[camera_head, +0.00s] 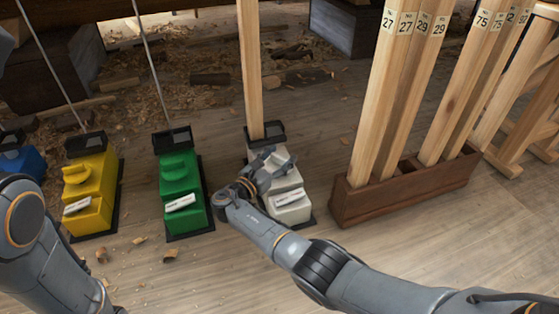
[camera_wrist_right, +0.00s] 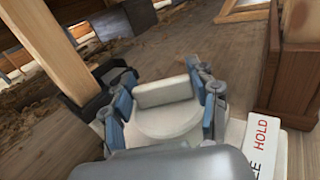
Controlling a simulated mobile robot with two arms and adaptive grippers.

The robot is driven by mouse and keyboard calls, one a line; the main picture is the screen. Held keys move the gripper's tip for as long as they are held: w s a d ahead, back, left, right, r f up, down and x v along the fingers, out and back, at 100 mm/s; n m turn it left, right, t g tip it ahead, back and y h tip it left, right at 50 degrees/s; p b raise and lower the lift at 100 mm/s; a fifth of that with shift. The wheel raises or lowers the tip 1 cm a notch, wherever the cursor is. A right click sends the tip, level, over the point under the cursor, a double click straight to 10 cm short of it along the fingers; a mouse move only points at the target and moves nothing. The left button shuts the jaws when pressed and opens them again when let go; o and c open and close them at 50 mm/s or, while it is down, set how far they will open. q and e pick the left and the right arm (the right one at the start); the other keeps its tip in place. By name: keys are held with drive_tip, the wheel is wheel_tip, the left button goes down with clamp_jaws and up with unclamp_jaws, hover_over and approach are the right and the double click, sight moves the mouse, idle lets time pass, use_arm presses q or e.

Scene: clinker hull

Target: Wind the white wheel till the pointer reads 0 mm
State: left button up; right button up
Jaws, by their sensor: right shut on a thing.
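The white wheel (camera_wrist_right: 165,120) is a round disc with a raised grip bar (camera_wrist_right: 164,93) across it. It sits on top of the white jack unit (camera_head: 291,201). My right gripper (camera_head: 272,162) is shut on the wheel, with its blue-grey fingers on both sides of the bar in the right wrist view (camera_wrist_right: 167,92). In the head view the gripper hides most of the wheel. A tag (camera_wrist_right: 263,140) beside the wheel reads HOLD in red, with black letters ending in EE. I cannot make out a pointer or a mm scale. My left gripper is out of view.
A wooden post (camera_head: 250,75) stands in the dark socket behind the wheel. Green (camera_head: 179,180) and yellow (camera_head: 90,190) units stand to the left. A brown rack (camera_head: 405,195) of numbered planks stands close on the right. Shavings litter the floor.

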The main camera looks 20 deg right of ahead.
sight(280, 157)
drive_tip(key=shift+m+g+h, duration=0.3)
drive_tip(key=shift+g, duration=0.1)
drive_tip(key=o, duration=1.2)
drive_tip(key=shift+c, duration=0.2)
drive_tip(key=shift+r, duration=0.15)
wheel_tip(280, 157, up, 10)
drive_tip(key=shift+d+f, duration=0.1)
